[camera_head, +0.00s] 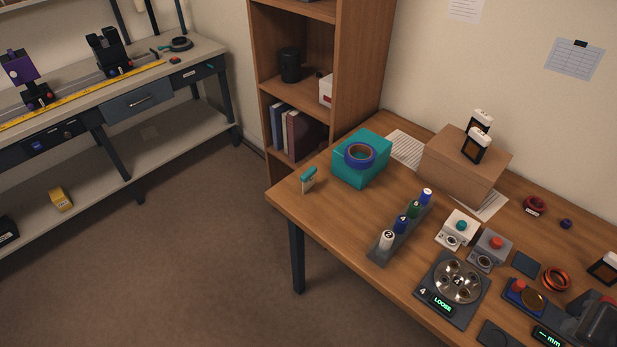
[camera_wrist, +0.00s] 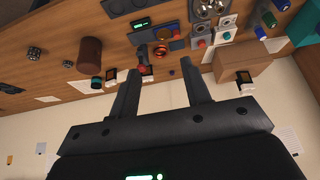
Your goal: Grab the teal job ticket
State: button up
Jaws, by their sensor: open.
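A small upright piece with a teal top and pale lower part (camera_head: 308,180) stands near the left corner of the wooden table (camera_head: 340,215). It is the likeliest teal job ticket, but it is too small to read. A teal box (camera_head: 350,174) with a blue tape ring (camera_head: 361,155) on top stands just right of it. My gripper (camera_wrist: 160,68) is open and empty in the wrist view, its fingers apart above the table area. The small teal piece does not show there; part of the teal box (camera_wrist: 304,25) shows at the upper right. My gripper is outside the head view.
A rack of small bottles (camera_head: 382,251), button boxes (camera_head: 458,229) and a round-dial device (camera_head: 455,288) fill the table's middle. A cardboard box (camera_head: 460,167) stands behind. A bookcase (camera_head: 357,60) rises behind the left end. The tabletop around the small teal piece is clear.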

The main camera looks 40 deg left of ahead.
jog(key=w+a+r+n, duration=0.4)
jog(key=w+a+n, duration=0.6)
jog(key=w, duration=0.2)
jog(key=w+a+f+n, duration=0.1)
jog(key=w+a+n, duration=0.2)
jog(key=a, duration=0.3)
jog(key=w+a+f+n+g, duration=0.1)
jog(key=w+a+n, duration=0.15)
jog(key=a, duration=0.25)
jog(key=w+a+f+n, duration=0.1)
jog(key=w+a+n, duration=0.1)
jog(key=a+n, duration=0.3)
jog(key=n, duration=1.7)
send_near(308, 172)
jog(key=f, duration=0.2)
jog(key=x, duration=0.4)
jog(key=shift+w+a+f, duration=0.2)
jog(key=shift+w+a, duration=0.1)
jog(key=x, duration=0.6)
jog(key=shift+w+d+r, duration=0.1)
jog(key=shift+w+d, duration=0.05)
jog(key=shift+d, duration=0.1)
grip_shut()
